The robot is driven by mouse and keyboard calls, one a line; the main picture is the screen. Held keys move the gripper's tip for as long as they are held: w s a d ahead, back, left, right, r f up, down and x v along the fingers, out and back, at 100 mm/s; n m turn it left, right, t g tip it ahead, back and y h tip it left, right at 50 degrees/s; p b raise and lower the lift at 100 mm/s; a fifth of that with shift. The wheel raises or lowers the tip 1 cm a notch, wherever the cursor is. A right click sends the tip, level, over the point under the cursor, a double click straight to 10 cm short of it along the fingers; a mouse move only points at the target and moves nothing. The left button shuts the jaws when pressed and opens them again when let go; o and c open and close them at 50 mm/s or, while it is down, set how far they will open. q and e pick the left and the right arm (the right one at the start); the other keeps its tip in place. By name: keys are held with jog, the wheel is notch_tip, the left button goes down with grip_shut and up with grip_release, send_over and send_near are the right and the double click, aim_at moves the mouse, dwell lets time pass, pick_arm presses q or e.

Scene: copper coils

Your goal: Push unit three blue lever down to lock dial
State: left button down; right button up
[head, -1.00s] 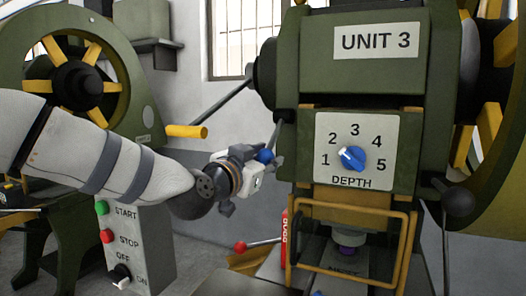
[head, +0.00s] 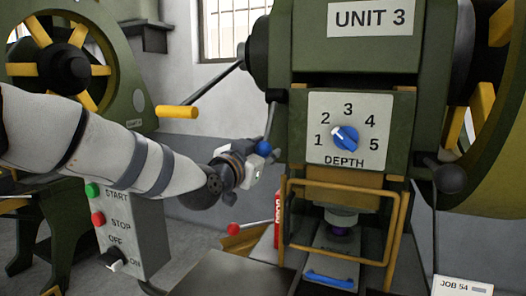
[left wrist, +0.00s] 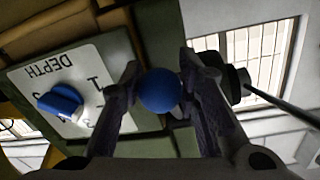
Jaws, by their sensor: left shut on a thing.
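The Unit 3 press (head: 440,70) stands at centre right under its UNIT 3 sign. Its white depth plate (head: 375,110) carries a blue dial (head: 345,136), whose pointer is toward the 1–2 side; the dial also shows in the left wrist view (left wrist: 60,103). The blue lever's ball (head: 263,147) is at the press's left side. My left gripper (head: 256,162) is shut on this ball; in the left wrist view the ball (left wrist: 160,91) sits between both fingers. My right gripper is out of view.
A yellow-handled lever (head: 178,112) is left of the press, above my left arm. A red-knobbed lever (head: 233,228) is below the gripper. A yellow guard frame (head: 290,215) fronts the press. A start/stop box (head: 140,235) is at lower left.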

pick_arm(q)
jog(key=shift+f, duration=0.1)
jog(key=c, duration=1.2)
grip_release()
jog(key=shift+w+d, duration=0.1)
